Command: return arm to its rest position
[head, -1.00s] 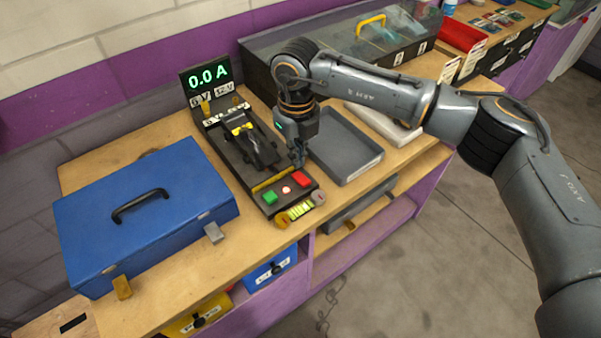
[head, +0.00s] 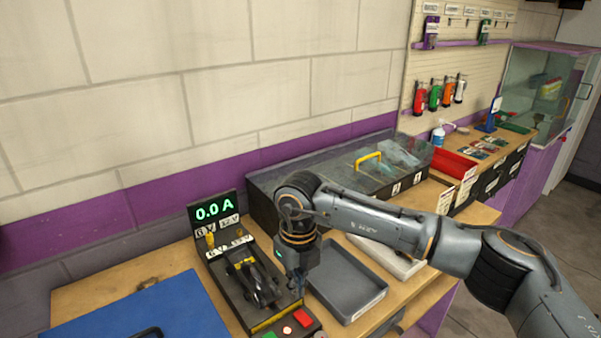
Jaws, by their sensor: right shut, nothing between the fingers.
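My right arm reaches in from the right in the head view, bent at the elbow. Its gripper (head: 298,286) points down, shut and empty, just right of the black toy car (head: 258,284) and above the right edge of the test track (head: 229,291). I cannot tell whether the fingertips touch the track. A red button (head: 303,318) shows close below the gripper. My left gripper is not in view.
A grey tray (head: 376,290) lies right of the gripper. A clear-lidded case (head: 262,203) with a yellow handle stands behind. A blue case (head: 185,310) is at front left. Red bins (head: 452,164) and a wall rack are further right. The space above the bench's left part is clear.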

